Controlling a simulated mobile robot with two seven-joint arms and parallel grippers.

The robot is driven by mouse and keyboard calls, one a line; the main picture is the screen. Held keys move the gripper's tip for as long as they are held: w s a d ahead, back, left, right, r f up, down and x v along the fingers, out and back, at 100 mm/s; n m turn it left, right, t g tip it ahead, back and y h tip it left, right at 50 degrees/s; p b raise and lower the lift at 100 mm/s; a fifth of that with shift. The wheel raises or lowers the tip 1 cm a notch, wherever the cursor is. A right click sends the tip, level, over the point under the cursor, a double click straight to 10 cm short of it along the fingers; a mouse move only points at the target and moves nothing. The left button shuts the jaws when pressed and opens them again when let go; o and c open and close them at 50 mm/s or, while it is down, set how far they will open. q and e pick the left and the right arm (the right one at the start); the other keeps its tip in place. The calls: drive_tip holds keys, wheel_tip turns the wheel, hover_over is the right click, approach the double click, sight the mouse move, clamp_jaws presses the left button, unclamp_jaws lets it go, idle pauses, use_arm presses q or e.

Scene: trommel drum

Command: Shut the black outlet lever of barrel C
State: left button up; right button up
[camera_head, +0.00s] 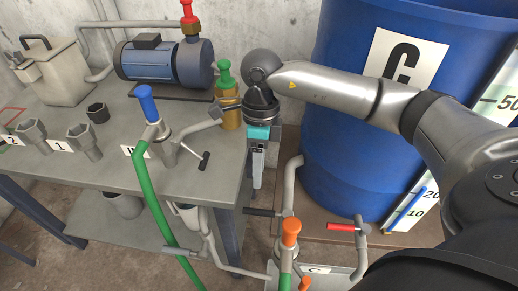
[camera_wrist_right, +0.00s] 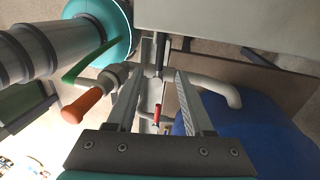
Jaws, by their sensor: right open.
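Barrel C (camera_head: 345,150) is the big blue drum with a C label; its blue side also shows in the right wrist view (camera_wrist_right: 240,125). The black outlet lever (camera_head: 262,212) sticks out to the left from the grey outlet pipe (camera_head: 289,185), low beside the bench edge. My right gripper (camera_head: 257,178) points down above the lever and looks apart from it. In the right wrist view its open, empty fingers have a dark rod (camera_wrist_right: 159,58), apparently this lever, in the gap between them. My left gripper is not in view.
The grey bench (camera_head: 215,190) edges the left side, with a green hose (camera_head: 155,205). A green-topped brass fitting (camera_head: 229,105) is close to the wrist.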

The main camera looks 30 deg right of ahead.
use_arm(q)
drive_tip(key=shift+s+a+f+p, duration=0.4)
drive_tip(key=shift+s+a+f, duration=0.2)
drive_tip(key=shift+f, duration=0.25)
use_arm(e)
drive_tip(key=shift+w+d+r, duration=0.1)
drive_tip(key=shift+w+r, duration=0.05)
drive_tip(key=shift+r, duration=0.75)
drive_tip(key=shift+w+d+r, duration=0.1)
drive_tip(key=shift+r, duration=0.75)
